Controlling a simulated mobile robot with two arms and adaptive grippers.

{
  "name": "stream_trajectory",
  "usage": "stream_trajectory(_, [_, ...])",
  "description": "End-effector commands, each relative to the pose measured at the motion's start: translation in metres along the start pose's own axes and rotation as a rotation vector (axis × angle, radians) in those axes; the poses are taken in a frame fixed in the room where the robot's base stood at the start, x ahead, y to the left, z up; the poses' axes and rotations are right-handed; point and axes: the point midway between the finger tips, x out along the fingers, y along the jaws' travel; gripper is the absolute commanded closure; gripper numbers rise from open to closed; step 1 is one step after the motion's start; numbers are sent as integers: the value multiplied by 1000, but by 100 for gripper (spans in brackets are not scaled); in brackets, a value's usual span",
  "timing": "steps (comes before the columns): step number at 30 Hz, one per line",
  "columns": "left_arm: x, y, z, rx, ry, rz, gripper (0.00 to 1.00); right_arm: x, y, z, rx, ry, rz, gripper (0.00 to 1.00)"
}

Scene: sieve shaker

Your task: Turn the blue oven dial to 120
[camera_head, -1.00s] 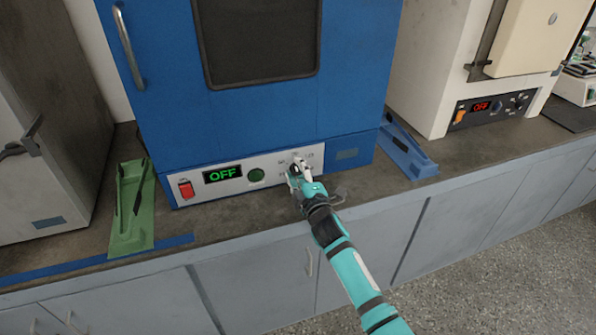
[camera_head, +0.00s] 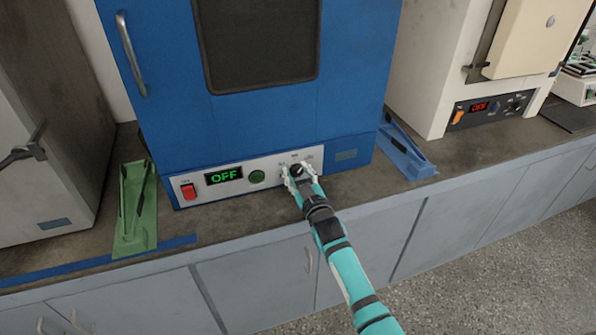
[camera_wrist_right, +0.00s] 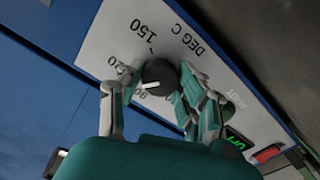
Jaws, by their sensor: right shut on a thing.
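The blue oven (camera_head: 255,115) stands on the bench, with a pale control panel along its bottom front. Its display (camera_head: 223,175) reads OFF in green. The black dial (camera_head: 296,169) is at the right part of the panel. In the right wrist view, the dial (camera_wrist_right: 159,77) has a white pointer line, and 150 and DEG C show on the panel beside it; other numbers are partly hidden by a finger. My right gripper (camera_head: 297,174) is at the panel, its fingers shut on the dial from either side. My left gripper is not in view.
A red switch (camera_head: 189,191) and green round button (camera_head: 257,177) are on the same panel. A green tray (camera_head: 134,235) lies left of the oven and a blue tray (camera_head: 405,155) right of it. A cream oven (camera_head: 440,70) stands further right.

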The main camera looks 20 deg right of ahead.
Motion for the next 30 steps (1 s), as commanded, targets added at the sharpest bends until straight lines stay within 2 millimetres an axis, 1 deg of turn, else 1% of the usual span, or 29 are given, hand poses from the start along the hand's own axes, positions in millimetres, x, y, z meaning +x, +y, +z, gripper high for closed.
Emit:
stream_trajectory(6, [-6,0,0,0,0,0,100,-1,-1,2,177,-7,-2,97])
stream_trajectory(15, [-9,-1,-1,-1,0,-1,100,-1,-2,3,335,-8,-3,97])
stream_trajectory(21, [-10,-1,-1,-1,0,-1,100,-1,-2,3,382,-8,-3,97])
stream_trajectory(30, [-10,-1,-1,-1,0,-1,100,-1,-2,4,394,-8,-3,97])
